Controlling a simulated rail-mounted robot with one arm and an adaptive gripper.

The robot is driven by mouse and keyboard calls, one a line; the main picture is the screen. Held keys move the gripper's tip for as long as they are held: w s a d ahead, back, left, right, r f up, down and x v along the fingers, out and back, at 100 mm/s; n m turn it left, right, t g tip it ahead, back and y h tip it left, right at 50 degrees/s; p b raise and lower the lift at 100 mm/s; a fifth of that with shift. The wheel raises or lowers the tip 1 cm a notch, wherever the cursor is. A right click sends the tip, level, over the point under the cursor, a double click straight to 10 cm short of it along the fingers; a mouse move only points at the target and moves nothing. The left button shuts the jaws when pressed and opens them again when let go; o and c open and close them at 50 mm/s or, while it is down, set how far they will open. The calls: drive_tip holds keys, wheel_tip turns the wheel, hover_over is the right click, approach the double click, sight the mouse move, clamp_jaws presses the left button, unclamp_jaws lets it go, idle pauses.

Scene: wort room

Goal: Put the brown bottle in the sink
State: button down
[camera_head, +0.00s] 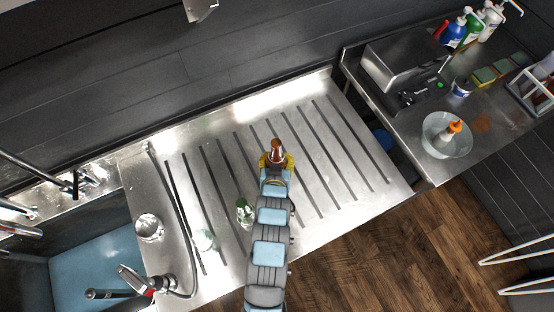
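The brown bottle (277,146) stands on the ribbed steel drainboard (325,165), near the middle of the picture. My gripper (277,160) is at the bottle, with its yellow finger parts on both sides of it. The view from above does not show whether the fingers touch the bottle or are closed on it. The lower part of the bottle is hidden by my gripper. The sink (105,262), with a blue bottom, is at the lower left, past the drainboard's left end.
A green bottle (243,212) and a clear glass (205,240) stand left of my arm. A metal bowl (149,227) and a spray hose head (132,279) lie by the sink's edge. A right-hand counter holds a glass bowl (434,143) and several bottles. The drainboard right of my arm is clear.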

drive_tip(key=shift+w+f+p, duration=0.15)
drive_tip(key=shift+f, duration=0.8)
drive_tip(key=shift+w+f+p, duration=0.1)
drive_tip(key=shift+f+p, duration=0.05)
drive_tip(key=shift+f, duration=0.8)
drive_tip(key=shift+f, duration=0.1)
drive_tip(key=shift+c, duration=2)
unclamp_jaws()
drive_tip(key=v, duration=1.2)
drive_tip(key=shift+b, duration=0.4)
drive_tip(key=shift+o, duration=1.4)
